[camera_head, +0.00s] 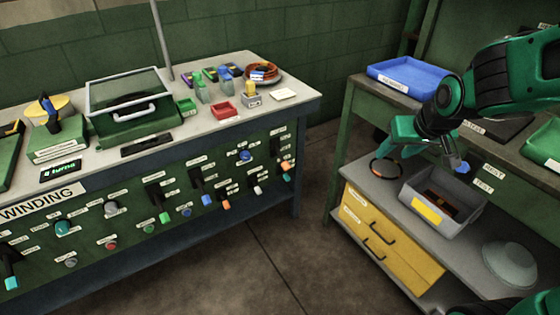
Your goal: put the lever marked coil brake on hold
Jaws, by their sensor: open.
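The green front panel (130,222) of the bench carries several levers with black bodies and coloured tips. One has a green tip (164,217), one a blue tip (206,199), one an orange tip (287,166), and one a teal tip (11,283) at the far left. The small white labels are too small to read, so I cannot tell which lever is marked coil brake or where its hold position is. My gripper (425,158) is open at the right, over the shelf unit, well apart from the panel. It appears empty.
The bench top (300,88) holds a lidded green box (135,112), a red tray (223,111) and an orange coil (262,73). The shelf unit holds a blue bin (400,78), a grey bin (440,205) and yellow drawers (385,240). Bare floor (290,255) lies between them.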

